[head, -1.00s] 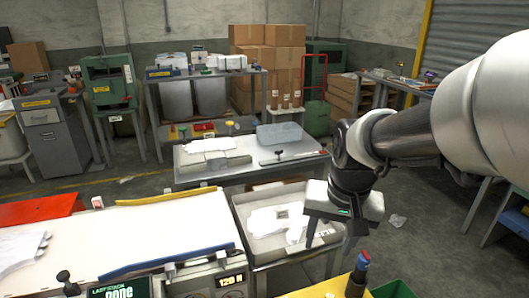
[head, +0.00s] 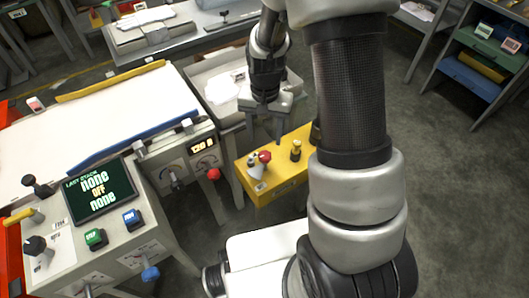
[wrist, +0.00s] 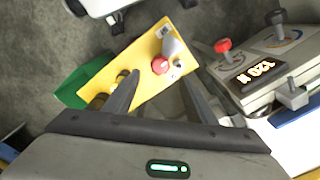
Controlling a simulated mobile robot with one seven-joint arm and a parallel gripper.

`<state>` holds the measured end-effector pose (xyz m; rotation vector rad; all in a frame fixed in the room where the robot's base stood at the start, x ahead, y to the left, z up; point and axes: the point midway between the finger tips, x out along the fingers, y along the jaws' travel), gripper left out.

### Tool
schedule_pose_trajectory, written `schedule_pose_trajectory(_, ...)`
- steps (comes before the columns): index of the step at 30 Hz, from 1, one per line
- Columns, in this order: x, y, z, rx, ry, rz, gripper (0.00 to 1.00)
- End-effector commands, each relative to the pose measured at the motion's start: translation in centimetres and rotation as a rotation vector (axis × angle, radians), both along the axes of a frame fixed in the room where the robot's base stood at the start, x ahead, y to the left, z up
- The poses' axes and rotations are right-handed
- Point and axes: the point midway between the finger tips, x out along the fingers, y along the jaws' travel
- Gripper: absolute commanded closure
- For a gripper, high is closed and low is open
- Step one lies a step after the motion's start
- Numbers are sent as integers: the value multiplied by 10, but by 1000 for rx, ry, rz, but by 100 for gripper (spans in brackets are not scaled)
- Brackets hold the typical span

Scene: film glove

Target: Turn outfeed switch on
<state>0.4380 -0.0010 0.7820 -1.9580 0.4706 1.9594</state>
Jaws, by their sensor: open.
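A yellow box (head: 270,189) stands right of the white conveyor table; it also shows in the wrist view (wrist: 150,88). On its top are a red knob (head: 264,157), a grey lever-like part (head: 256,170) and a black and yellow knob (head: 296,150). I cannot read which of these is the outfeed switch. In the wrist view, the red knob (wrist: 160,66) lies just beyond and between my fingertips. My gripper (wrist: 158,84) is open and empty, its fingers pointing towards the box top. In the head view, my gripper (head: 265,125) is at the box's far side. Contact cannot be told.
A control console (head: 130,240) at lower left has a screen (head: 98,192) reading "none OFF none". A numbered panel with a red knob (head: 213,174) stands left of the box. A green bin (wrist: 85,82) adjoins the box. Open floor (head: 450,180) lies at right.

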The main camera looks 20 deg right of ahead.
Motion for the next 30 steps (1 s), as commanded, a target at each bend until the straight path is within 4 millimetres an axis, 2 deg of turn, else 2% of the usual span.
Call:
schedule_pose_trajectory(1, -1, 0, -16, 0, 4, 0, 49)
schedule_pose_trajectory(3, -1, 0, -30, 0, 3, 0, 49)
schedule_pose_trajectory(10, -1, 0, -69, 0, 2, 0, 49)
schedule_pose_trajectory(16, 0, 0, -84, 0, 0, 0, 49)
schedule_pose_trajectory(25, 0, 0, -85, 0, -1, 0, 49)
schedule_pose_trajectory(30, 0, 0, -85, 0, -1, 0, 76)
